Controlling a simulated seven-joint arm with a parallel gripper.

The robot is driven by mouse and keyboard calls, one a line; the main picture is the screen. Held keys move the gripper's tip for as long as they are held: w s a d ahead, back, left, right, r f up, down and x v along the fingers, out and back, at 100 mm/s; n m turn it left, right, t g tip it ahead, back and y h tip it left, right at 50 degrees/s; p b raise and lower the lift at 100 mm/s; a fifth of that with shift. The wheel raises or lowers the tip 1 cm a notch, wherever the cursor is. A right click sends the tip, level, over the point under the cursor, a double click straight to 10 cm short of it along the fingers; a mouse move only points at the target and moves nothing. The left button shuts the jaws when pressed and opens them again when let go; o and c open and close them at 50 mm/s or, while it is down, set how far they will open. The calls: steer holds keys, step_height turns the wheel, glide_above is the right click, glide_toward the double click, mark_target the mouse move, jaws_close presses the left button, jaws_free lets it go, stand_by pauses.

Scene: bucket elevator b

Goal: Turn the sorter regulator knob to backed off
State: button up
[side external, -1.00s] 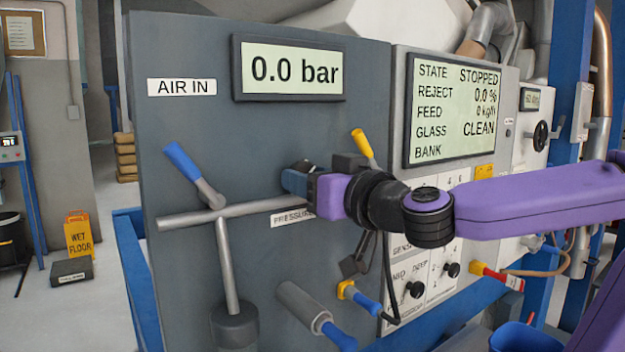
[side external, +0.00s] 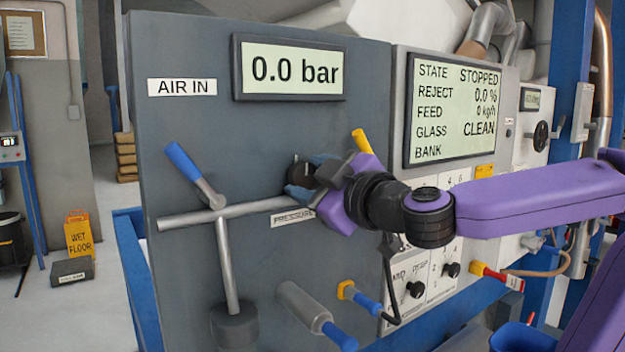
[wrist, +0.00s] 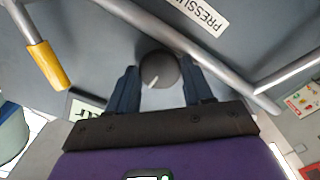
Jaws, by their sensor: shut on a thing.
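The sorter regulator knob (wrist: 158,72) is a dark round knob with a white pointer line, on the grey panel below the PRESSURE label in the wrist view. My gripper (wrist: 160,88) has its two blue fingers on opposite sides of the knob and is shut on it. The pointer line slants down and to the left in that view. In the side view my gripper (side external: 308,180) is at the panel, below the pressure display (side external: 290,70), which reads 0.0 bar. The knob is mostly hidden by the fingers there.
A grey pipe (side external: 250,209) runs across the panel left of my gripper, with a blue-handled lever (side external: 190,170). A yellow-handled lever (side external: 362,141) stands close above my gripper. A blue-tipped valve (side external: 362,300) is below. The status screen (side external: 455,110) reads STOPPED.

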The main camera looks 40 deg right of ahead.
steer(key=n, duration=1.2)
steer(key=shift+n, duration=0.4)
steer(key=n, duration=1.3)
steer(key=shift+n, duration=0.3)
steer(key=o, duration=1)
steer(key=s, duration=1.7)
steer(key=shift+s, duration=0.25)
